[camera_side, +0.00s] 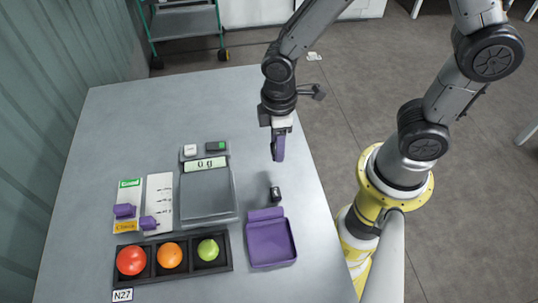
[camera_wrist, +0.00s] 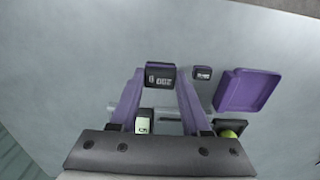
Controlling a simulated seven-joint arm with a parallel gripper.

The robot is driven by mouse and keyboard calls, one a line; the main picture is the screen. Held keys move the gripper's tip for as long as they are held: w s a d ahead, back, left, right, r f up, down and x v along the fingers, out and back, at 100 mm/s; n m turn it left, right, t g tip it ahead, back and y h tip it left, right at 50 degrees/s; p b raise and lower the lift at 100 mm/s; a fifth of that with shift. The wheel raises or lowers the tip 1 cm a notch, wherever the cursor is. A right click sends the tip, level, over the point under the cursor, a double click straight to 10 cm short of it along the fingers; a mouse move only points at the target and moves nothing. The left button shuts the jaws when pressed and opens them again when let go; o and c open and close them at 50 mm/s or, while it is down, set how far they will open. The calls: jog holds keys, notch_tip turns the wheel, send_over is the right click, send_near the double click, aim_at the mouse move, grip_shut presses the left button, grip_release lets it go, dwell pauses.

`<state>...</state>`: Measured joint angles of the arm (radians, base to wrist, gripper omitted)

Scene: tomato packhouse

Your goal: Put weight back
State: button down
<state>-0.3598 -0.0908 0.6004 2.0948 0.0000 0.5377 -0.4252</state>
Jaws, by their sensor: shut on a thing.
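My gripper (camera_side: 279,150) has purple fingers and is raised above the right part of the table. In the wrist view, its fingertips (camera_wrist: 160,82) are shut on a dark weight (camera_wrist: 160,70) with a pale label, apparently clear of the table. In the side view the fingers mostly hide that weight. A second small dark weight (camera_side: 275,194) lies on the table below the gripper; it also shows in the wrist view (camera_wrist: 202,73). It stands just beyond a shallow purple tray (camera_side: 270,246), which looks empty and also shows in the wrist view (camera_wrist: 248,90).
A grey scale (camera_side: 208,195) with a lit display is left of the loose weight. Two cards with purple sliders (camera_side: 124,210) lie left of it. A black tray (camera_side: 174,260) holds red, orange and green tomatoes. The far table is clear.

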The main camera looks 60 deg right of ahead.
aim_at(269, 166)
jog(key=shift+w+a+f, duration=0.25)
jog(key=shift+w+f, duration=0.55)
jog(key=shift+f, duration=0.2)
jog(key=shift+w+a+f, duration=0.1)
jog(key=shift+w+f, duration=0.05)
jog(key=shift+f, duration=1.55)
jog(key=shift+f, duration=0.1)
jog(key=shift+c, duration=1.8)
grip_release()
